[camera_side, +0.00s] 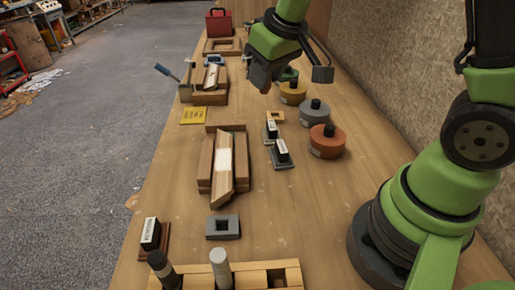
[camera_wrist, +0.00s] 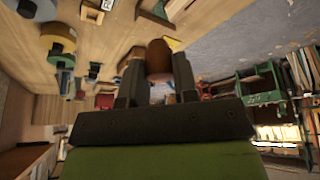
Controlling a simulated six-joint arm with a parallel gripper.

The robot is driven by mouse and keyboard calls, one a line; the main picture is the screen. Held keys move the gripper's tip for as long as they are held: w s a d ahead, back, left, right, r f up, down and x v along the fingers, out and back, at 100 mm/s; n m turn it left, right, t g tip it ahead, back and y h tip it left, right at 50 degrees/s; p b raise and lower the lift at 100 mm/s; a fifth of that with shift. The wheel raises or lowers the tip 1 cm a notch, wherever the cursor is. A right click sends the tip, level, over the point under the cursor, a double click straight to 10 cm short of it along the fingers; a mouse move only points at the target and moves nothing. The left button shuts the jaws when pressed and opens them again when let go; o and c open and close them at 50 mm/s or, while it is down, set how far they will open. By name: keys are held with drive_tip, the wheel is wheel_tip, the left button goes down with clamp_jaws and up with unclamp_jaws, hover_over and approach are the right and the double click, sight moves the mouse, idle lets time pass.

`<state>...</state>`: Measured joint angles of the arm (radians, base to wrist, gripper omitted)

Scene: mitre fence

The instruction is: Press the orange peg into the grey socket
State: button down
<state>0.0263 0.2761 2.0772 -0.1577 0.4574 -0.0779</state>
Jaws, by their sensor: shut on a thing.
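My gripper (camera_side: 262,82) is high above the far half of the bench, pointing down. In the wrist view my gripper (camera_wrist: 158,72) is shut on the orange peg (camera_wrist: 158,56), which shows brownish-orange and rounded between the two dark fingers. In the side view the peg's details are too small and dark to tell. The grey socket (camera_side: 210,235), a flat block with a square hole, lies on the near part of the bench, well apart from my gripper. Its hole looks empty.
A wooden rack (camera_side: 305,274) with a dark and a pale peg stands at the near edge. A wooden mitre fence (camera_side: 205,165) lies mid-bench. Round knobbed weights (camera_side: 327,143) and black blocks (camera_side: 281,151) stand right of it. Bare bench lies right of the grey socket.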

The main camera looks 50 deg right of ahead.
drive_tip(key=s+a+f+n+y, duration=0.1)
drive_tip(key=a+f+n, duration=0.3)
drive_tip(key=a, duration=0.5)
drive_tip(key=s+a+f+n+g+y, duration=0.1)
drive_tip(key=s+a+f+n, duration=0.3)
drive_tip(key=a+f, duration=0.4)
drive_tip(key=shift+a+f+n+y, duration=0.4)
drive_tip(key=shift+f+y, duration=0.05)
drive_tip(key=shift+y, duration=0.25)
drive_tip(key=shift+s, duration=0.15)
drive_tip(key=shift+f, duration=2.15)
drive_tip(key=shift+f, duration=0.1)
drive_tip(key=shift+f, duration=0.85)
